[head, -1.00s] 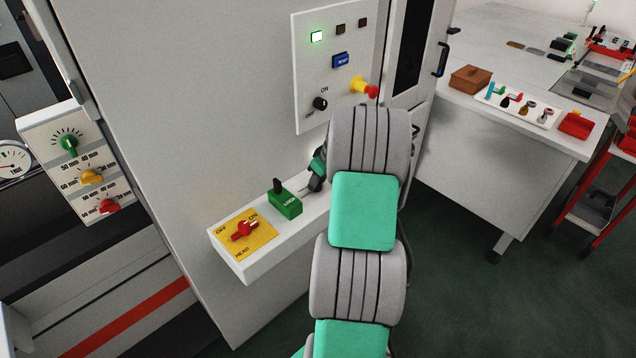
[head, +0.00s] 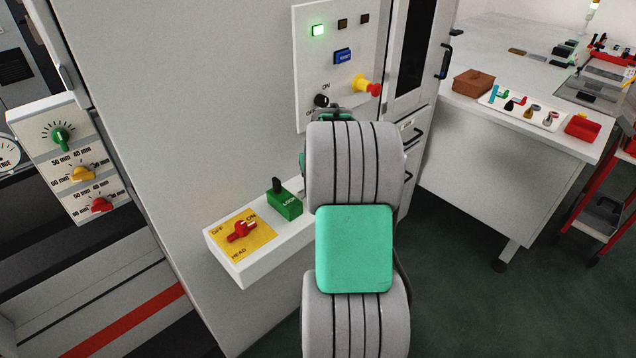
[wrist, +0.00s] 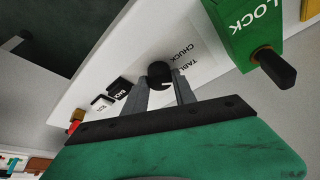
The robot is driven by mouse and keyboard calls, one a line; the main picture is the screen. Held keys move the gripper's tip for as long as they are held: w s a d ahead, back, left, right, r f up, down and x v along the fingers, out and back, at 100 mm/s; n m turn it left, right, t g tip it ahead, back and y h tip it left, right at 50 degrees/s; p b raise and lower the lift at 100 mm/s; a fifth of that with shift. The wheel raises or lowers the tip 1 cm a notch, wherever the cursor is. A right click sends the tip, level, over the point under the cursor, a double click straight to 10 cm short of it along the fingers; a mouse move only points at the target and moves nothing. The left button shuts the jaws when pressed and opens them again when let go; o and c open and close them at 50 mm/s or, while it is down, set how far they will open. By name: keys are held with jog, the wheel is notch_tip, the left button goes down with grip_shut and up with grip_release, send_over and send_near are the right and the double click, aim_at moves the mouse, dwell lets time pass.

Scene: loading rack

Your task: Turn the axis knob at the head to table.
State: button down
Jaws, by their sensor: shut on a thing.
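A round black knob (wrist: 157,70) with a white pointer line sits on the white ledge in the wrist view. A white label (wrist: 196,58) beside it reads TABL and CHUCK, partly covered by a finger. The pointer lies toward the label side and slightly toward my palm; I cannot tell which word it marks. My gripper (wrist: 160,82) is shut on the black knob, one finger on each side. In the head view my arm hides the knob and gripper.
A green LOCK block (wrist: 249,25) with a black lever stands close beside my gripper; it also shows in the head view (head: 289,206). A red HEAD switch (head: 241,231) sits at the ledge's left end. An upright button panel (head: 311,65) is above.

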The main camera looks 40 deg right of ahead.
dwell(0.3)
jog(key=c, duration=1)
grip_release()
jog(key=b+v, duration=0.1)
jog(key=v, duration=0.7)
